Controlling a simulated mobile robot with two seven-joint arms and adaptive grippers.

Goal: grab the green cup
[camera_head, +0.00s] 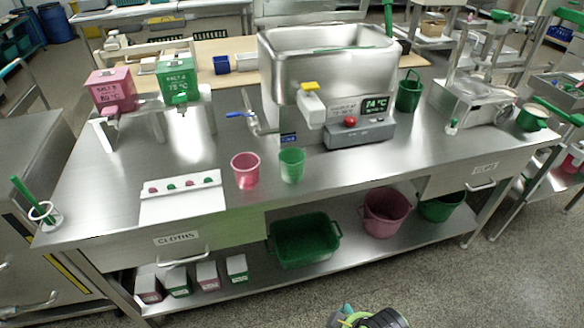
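A green cup (291,166) stands upright near the front edge of the steel table (330,175), just right of a pink cup (245,172). A small gap separates the two cups. A darker green handled container (408,92) stands farther back, right of the steel tank.
Behind the cups are a steel tank (325,55) and its grey control box (360,132). A white panel with colored knobs (183,200) lies to the left. Pink and green dispensers (112,90) stand back left. Buckets (385,215) and a green tub (303,240) sit below.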

